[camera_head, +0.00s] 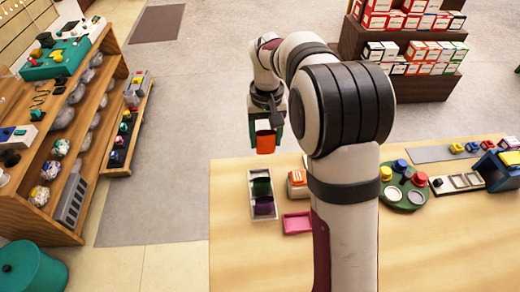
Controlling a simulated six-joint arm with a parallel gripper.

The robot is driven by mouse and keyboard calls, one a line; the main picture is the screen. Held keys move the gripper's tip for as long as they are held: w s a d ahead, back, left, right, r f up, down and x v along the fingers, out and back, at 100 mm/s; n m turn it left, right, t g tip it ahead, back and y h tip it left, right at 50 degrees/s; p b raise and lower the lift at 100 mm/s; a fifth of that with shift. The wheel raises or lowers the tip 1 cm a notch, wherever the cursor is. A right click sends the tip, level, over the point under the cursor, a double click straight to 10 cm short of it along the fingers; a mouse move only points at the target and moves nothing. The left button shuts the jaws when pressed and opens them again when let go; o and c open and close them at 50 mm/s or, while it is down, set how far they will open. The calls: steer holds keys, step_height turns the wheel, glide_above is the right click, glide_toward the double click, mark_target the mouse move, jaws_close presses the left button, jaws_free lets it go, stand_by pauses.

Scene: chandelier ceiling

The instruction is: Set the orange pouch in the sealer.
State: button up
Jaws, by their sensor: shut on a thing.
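My gripper (266,122) hangs down left of centre, near the table's far edge. It is shut on the orange pouch (265,143), which hangs upright between dark green fingers. The pouch's upper part is partly hidden by the fingers. I cannot tell for sure which thing is the sealer. A blue machine (503,173) with a yellow part stands at the table's right end, cut off by the picture edge. An orange-and-white block (297,178) stands on the table, right of the gripper and nearer me.
A pale rack (263,213) holds green and purple pouches. A pink tray (297,223) lies beside it. A green round tray (402,187) with several coloured items is right of my arm. Stocked wooden shelves (125,70) stand left. The table's left front is clear.

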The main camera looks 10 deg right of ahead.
steer(key=s+d+r, duration=0.4)
steer(key=s+r, duration=0.4)
steer(key=r, duration=0.1)
steer(key=shift+s+d+f, duration=0.3)
steer(key=shift+d+f, duration=2.25)
steer(key=shift+f, duration=0.9)
steer(key=shift+s+d+f, duration=0.25)
steer(key=shift+d+f, duration=2.25)
steer(key=shift+f, duration=0.95)
steer(key=shift+s+d+f, duration=0.3)
steer(key=shift+d+f, duration=2.25)
steer(key=shift+f, duration=0.9)
steer(key=shift+f, duration=0.25)
steer(key=shift+f, duration=0.3)
steer(key=shift+f, duration=0.5)
steer(key=o, duration=1.4)
